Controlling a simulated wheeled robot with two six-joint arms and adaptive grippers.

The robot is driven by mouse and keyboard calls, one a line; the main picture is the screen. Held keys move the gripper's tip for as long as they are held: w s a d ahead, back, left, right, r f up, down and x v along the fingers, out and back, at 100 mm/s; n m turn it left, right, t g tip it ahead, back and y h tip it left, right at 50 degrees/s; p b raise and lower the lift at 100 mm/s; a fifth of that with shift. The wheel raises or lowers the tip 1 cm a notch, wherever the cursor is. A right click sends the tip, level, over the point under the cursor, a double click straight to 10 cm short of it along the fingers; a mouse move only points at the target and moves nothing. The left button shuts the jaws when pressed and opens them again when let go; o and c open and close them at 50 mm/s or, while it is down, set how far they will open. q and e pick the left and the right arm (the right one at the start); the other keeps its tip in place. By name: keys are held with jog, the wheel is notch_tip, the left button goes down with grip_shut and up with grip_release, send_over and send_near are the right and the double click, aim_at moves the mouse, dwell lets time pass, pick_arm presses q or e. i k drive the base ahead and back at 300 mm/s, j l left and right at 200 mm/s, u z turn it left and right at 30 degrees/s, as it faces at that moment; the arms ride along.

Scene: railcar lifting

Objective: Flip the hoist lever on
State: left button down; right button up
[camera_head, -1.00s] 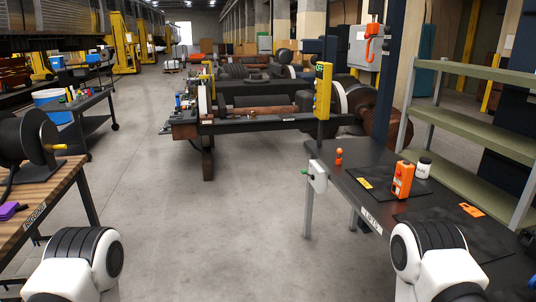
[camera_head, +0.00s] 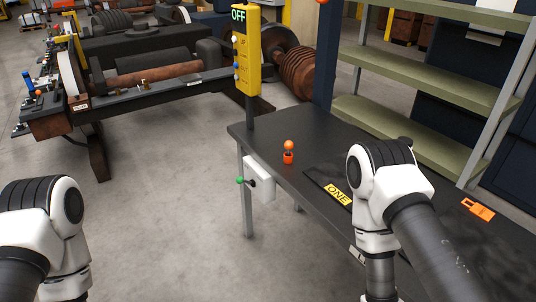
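A white switch box (camera_head: 260,179) is mounted on the side of the dark workbench (camera_head: 262,141). A short lever with a green knob (camera_head: 240,180) sticks out from it to the left. An orange-knobbed lever (camera_head: 289,151) stands upright on the bench top. I cannot tell from markings which of the two is the hoist lever. A yellow control post (camera_head: 246,50) behind the bench has a sign reading OFF (camera_head: 239,15). My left arm shows at the lower left and my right arm is over the bench. Neither gripper is in view.
A black mat with a yellow ONE tag (camera_head: 338,194) lies on the bench, partly behind my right arm. An orange tag (camera_head: 478,209) lies further right. Green shelves (camera_head: 427,89) stand behind. The floor (camera_head: 165,215) left of the bench is clear.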

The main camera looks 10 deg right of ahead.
aim_at(240, 180)
jog(key=i+j+z, duration=0.3)
jog(key=i+z, duration=0.2)
jog(key=i+j+z, duration=0.5)
